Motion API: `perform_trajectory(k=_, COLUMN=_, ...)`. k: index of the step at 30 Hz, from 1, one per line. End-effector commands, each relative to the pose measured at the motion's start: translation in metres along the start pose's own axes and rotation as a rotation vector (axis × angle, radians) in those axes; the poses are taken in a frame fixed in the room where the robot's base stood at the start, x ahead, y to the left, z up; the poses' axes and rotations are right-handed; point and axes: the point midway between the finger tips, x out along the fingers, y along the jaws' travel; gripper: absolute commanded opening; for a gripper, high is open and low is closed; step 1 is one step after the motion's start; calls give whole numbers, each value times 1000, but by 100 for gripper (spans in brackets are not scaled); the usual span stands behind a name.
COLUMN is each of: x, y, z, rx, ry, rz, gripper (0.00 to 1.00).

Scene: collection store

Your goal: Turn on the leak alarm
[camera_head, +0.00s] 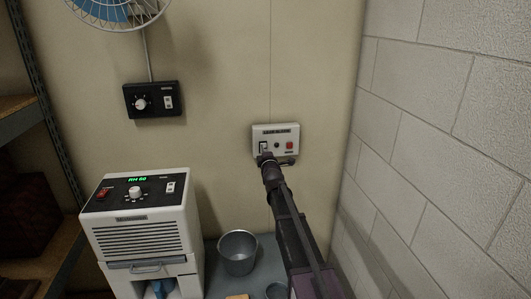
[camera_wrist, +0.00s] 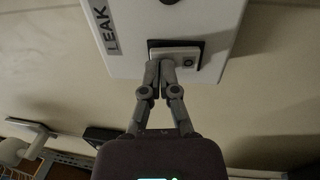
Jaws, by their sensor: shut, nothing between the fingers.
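The leak alarm (camera_head: 283,153) is a pale box on the beige wall, with a dark label strip along its top. It has a white rocker switch in a black frame at its left, a small dark round part in the middle and a red part at the right. In the wrist view the box (camera_wrist: 125,62) fills the top, with the word LEAK and the rocker switch (camera_wrist: 178,53). My gripper (camera_head: 264,158) is shut and empty. Its fingertips (camera_wrist: 161,66) are at the edge of the switch; I cannot tell whether they touch it.
A dehumidifier-like white unit (camera_head: 146,238) with a green display stands lower left. A black control box (camera_head: 152,112) hangs above it, under a fan (camera_head: 112,8). A metal bucket (camera_head: 238,251) stands on the blue-grey surface. A block wall (camera_head: 440,130) closes the right side; shelving is at far left.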

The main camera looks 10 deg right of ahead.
Motion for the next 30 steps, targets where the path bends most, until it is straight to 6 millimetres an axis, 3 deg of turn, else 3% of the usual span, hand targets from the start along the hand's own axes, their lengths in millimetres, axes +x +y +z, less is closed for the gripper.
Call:
perform_trajectory(k=14, x=8, y=2, z=0, rx=0, ry=0, rz=0, gripper=0)
perform_trajectory(k=30, x=-3, y=5, z=1, rx=0, ry=-1, rz=0, gripper=0)
